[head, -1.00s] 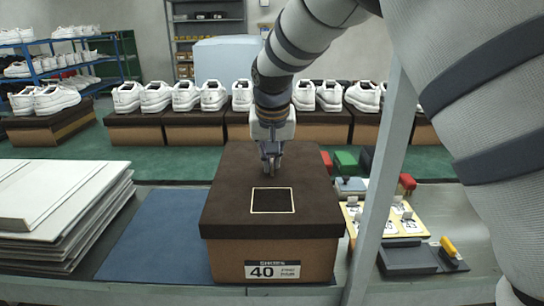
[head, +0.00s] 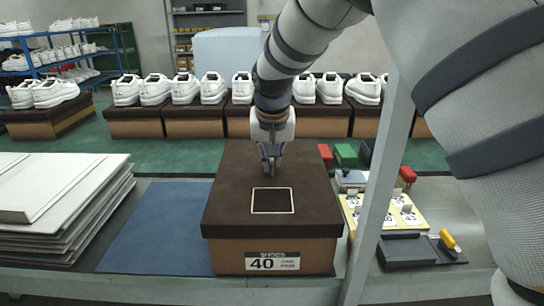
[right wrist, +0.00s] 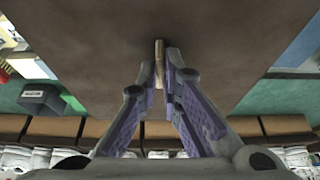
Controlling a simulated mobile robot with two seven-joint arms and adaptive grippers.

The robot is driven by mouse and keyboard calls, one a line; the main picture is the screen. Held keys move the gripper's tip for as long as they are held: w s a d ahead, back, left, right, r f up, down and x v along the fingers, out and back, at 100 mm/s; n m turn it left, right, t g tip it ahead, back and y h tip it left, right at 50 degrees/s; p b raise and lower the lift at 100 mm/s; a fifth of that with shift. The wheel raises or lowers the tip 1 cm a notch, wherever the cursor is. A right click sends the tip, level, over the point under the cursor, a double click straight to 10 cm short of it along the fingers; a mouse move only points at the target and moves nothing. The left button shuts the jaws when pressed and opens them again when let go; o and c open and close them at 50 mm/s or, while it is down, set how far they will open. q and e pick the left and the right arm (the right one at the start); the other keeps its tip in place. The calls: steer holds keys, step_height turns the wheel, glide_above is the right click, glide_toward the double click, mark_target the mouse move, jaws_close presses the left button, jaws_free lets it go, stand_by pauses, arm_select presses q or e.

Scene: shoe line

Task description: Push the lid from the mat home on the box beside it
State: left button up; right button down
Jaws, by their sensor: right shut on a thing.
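The dark brown lid (head: 225,205) lies over the brown shoe box (head: 222,258), with its rim close above the size 40 label on the front wall. The lid looks about level; a square outline marks its top. My right gripper (head: 270,170) points down at the middle of the lid's rear half. In the right wrist view its fingers (right wrist: 160,65) are closed on a small tan tab (right wrist: 159,52) at the lid's top. The blue mat (head: 155,225) beside the box is bare. My left gripper is not in view.
A stack of pale boards (head: 60,200) stands left of the mat. Right of the box are number cards (head: 405,215), a dark block (head: 405,250) and small coloured items, behind a grey post (head: 380,185). White shoes on boxes line the back.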

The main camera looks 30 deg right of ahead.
steer(key=shift+f, duration=0.5)
steer(key=c, duration=1.7)
jaws_free()
